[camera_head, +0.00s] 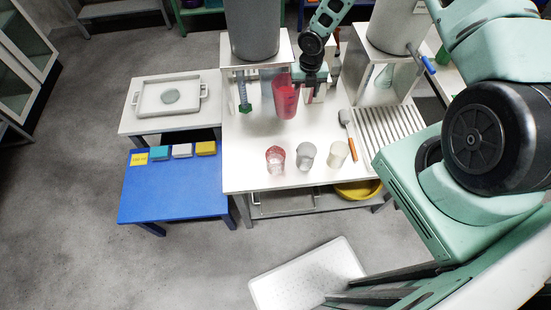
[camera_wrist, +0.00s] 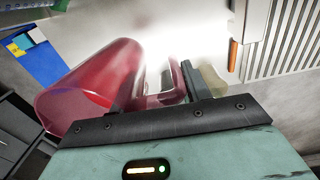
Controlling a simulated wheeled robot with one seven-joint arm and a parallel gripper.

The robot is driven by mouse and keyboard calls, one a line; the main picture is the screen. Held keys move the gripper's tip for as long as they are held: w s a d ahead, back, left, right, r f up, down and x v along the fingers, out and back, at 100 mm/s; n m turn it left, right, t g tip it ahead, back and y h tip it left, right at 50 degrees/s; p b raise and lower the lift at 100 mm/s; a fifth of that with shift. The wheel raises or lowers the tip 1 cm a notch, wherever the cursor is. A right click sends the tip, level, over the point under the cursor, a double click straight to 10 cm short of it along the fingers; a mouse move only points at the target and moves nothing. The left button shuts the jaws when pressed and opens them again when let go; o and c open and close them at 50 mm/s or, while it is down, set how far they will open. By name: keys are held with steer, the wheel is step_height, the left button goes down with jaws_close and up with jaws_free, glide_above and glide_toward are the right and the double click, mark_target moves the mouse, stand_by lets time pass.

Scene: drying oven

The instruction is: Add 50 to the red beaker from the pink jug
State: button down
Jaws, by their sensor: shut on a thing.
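The pink jug (camera_head: 286,98) is in my gripper (camera_head: 303,90), held by its handle side above the back part of the white table. It looks roughly upright in the head view. The jug fills the left of the wrist view (camera_wrist: 92,88), with its handle between the gripper fingers (camera_wrist: 165,92). I cannot tell how much liquid is in the jug. The red beaker (camera_head: 275,161) stands upright near the table's front edge, in front of the jug and apart from it. Its contents are too small to read.
A grey beaker (camera_head: 307,156) and a cream beaker (camera_head: 339,154) stand right of the red one. An orange-handled tool (camera_head: 350,147) and a ribbed rack (camera_head: 385,137) lie further right. A green-based stand (camera_head: 244,106) and large grey tanks (camera_head: 252,30) are behind.

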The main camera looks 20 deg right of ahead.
steer(key=n+p, duration=0.1)
steer(key=n, duration=0.2)
steer(key=d+f+n+p, duration=0.1)
steer(key=n, duration=0.3)
steer(key=w+f+n+p, duration=0.1)
steer(key=n, duration=0.2)
steer(key=shift+d+f+n, duration=0.25)
steer(key=shift+d+n, duration=0.05)
steer(key=shift+d, duration=0.1)
steer(key=shift+f, duration=0.1)
step_height(320, 180, down, 8)
steer(key=a+t+h+b, duration=0.1)
steer(key=h+b, duration=0.1)
steer(key=b, duration=0.3)
steer(key=shift+s+a, duration=0.15)
steer(key=shift+s, duration=0.2)
steer(key=shift+b, duration=0.35)
steer(key=shift+a+r+b, duration=0.1)
steer(key=shift+r+b, duration=0.15)
steer(key=shift+b, duration=0.15)
